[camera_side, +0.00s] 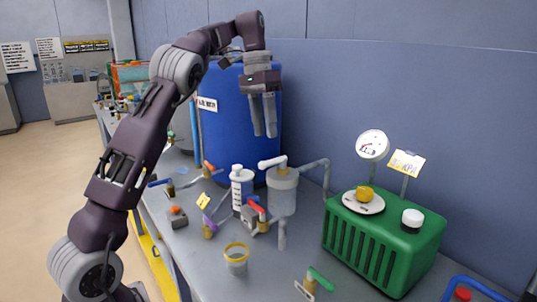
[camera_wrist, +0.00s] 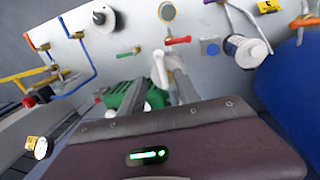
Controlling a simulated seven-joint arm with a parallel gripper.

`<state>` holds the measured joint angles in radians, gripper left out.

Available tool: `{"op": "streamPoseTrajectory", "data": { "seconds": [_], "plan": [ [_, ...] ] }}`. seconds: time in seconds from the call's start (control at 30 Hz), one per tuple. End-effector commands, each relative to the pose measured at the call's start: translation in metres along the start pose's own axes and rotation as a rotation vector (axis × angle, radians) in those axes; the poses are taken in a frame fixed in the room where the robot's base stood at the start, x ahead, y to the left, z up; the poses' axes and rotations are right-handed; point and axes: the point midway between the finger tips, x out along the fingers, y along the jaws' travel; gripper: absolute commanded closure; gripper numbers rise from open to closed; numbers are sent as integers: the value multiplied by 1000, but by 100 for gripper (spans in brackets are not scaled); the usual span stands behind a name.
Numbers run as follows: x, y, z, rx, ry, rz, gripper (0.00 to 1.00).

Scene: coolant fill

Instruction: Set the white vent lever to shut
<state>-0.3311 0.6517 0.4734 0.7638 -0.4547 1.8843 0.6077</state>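The white vent lever (camera_side: 272,162) sits on top of a grey cylindrical pot (camera_side: 282,192) in the side view, pointing left and roughly level. It also shows in the wrist view (camera_wrist: 160,68), between my finger tips in the picture. My gripper (camera_side: 265,134) points down above the pot, in front of the blue drum. Its two fingers are apart with nothing between them, as the wrist view also shows (camera_wrist: 155,85). The tips look a short way above the lever, and I see no contact. The exact gap in depth cannot be told.
A grey pipe (camera_side: 315,164) runs right from the pot. Beside the pot stand a red-handled valve (camera_side: 254,210) and a white bottle (camera_side: 241,188). The green box (camera_side: 385,240) with a gauge (camera_side: 372,145) is at right, the blue drum (camera_side: 232,115) behind. A yellow-rimmed cup (camera_side: 236,258) stands in front.

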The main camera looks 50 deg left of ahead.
Motion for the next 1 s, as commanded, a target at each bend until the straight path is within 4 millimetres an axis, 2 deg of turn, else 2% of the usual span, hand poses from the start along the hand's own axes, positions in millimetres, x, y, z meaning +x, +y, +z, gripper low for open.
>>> {"op": "streamPoseTrajectory", "data": {
  "seconds": [0.17, 0.4, 0.5, 0.77, 0.8, 1.0],
  "plan": [
    [17, -1, -2, 9, -11, 4, 61],
    [58, -1, -1, 7, -11, 2, 61],
    [69, -1, -1, 8, -10, 1, 61],
    [73, -2, -2, 8, -8, -1, 61],
    [73, -2, -2, 8, -8, -1, 63],
    [73, -2, -2, 8, -8, -1, 100]
  ]
}}
